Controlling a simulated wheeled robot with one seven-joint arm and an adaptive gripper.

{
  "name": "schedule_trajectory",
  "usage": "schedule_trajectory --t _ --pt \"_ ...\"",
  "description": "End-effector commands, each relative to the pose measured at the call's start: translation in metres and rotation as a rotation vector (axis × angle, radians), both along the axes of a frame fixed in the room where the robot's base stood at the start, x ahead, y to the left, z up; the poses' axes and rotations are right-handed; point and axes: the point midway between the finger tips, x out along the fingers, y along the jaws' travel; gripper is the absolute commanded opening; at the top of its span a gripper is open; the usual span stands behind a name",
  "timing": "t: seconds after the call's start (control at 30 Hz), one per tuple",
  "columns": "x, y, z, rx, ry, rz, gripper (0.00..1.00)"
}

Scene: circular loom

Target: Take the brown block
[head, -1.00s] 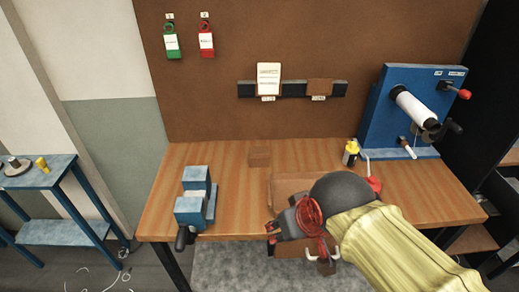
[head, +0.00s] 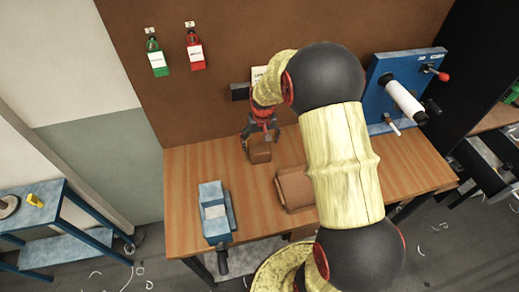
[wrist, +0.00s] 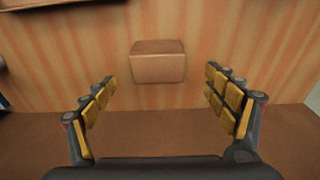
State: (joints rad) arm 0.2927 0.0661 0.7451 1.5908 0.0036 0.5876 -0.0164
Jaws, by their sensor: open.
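The brown block (head: 260,153) sits on the wooden table close to the back board. In the wrist view the block (wrist: 158,66) lies ahead of my gripper, about midway between its two fingers. Part of the block's upper side is hidden by the gripper in the head view.
A brown tray (head: 294,189) lies on the table right of the block, partly behind my arm. A blue vise-like device (head: 214,212) stands front left. A blue winder with a white roll (head: 405,101) stands at the right. Green (head: 156,58) and red (head: 194,50) tags hang on the board.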

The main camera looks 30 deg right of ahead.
Motion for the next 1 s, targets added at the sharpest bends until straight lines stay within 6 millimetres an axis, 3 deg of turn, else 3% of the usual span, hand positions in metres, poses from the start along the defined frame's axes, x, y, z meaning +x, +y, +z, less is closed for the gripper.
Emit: schedule_trajectory --t 0.37,0.67,0.93,1.0 --pt "0.004 -0.002 -0.034 0.001 0.004 -0.001 0.86" --pt "0.01 -0.006 -0.073 0.001 0.004 -0.001 0.86" --pt "0.011 -0.006 -0.077 0.001 0.002 -0.001 0.86" --pt "0.011 -0.006 -0.077 0.001 0.002 -0.001 0.82"
